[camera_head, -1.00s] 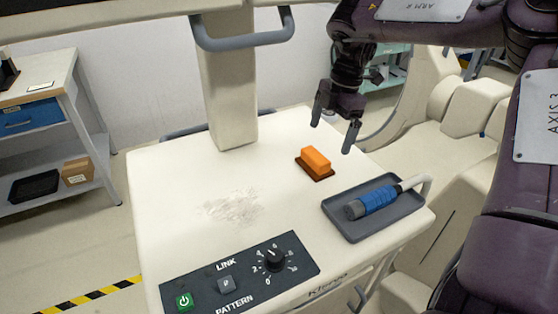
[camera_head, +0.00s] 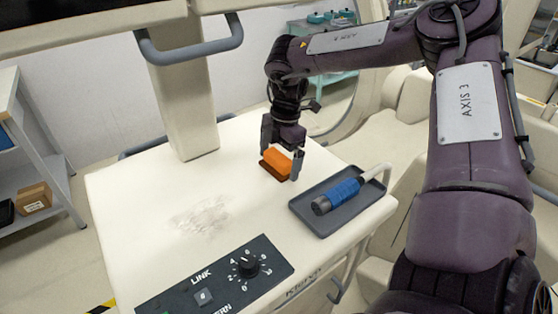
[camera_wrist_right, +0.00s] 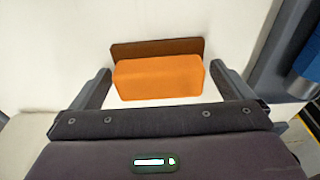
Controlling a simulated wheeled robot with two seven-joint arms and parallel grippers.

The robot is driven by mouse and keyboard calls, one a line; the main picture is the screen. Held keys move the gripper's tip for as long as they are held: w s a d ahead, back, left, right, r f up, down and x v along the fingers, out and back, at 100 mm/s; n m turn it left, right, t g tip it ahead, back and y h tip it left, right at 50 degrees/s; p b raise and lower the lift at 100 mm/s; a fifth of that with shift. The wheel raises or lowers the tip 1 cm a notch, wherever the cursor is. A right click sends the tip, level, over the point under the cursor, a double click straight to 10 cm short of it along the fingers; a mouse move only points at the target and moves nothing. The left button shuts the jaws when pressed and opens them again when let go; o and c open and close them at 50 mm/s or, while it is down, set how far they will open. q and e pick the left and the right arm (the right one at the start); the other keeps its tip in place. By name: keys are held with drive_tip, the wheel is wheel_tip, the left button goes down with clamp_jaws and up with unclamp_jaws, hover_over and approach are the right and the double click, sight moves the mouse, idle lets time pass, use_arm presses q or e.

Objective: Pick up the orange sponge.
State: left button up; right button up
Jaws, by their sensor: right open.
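The orange sponge (camera_head: 276,159) is a block with a dark brown base, lying on the white cart top. It also shows in the right wrist view (camera_wrist_right: 158,78), between the two fingers, with its brown base (camera_wrist_right: 155,48) behind it. My right gripper (camera_head: 281,162) is open and low over the cart, with one finger on each side of the sponge. My left gripper is not in view.
A grey tray (camera_head: 321,224) with a blue-gripped tool (camera_head: 338,196) sits to the right of the sponge. A control panel (camera_head: 222,284) with a knob is at the cart's front. The cart's upright post (camera_head: 186,110) stands behind. The cart top's left part is clear apart from smudges.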

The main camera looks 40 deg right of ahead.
sight(278, 156)
drive_tip(key=shift+a, duration=0.1)
drive_tip(key=c, duration=0.9)
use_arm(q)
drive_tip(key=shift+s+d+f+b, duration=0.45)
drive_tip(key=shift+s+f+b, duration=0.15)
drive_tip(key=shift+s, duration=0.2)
use_arm(e)
wheel_tip(278, 156, up, 10)
drive_tip(key=shift+r, duration=0.1)
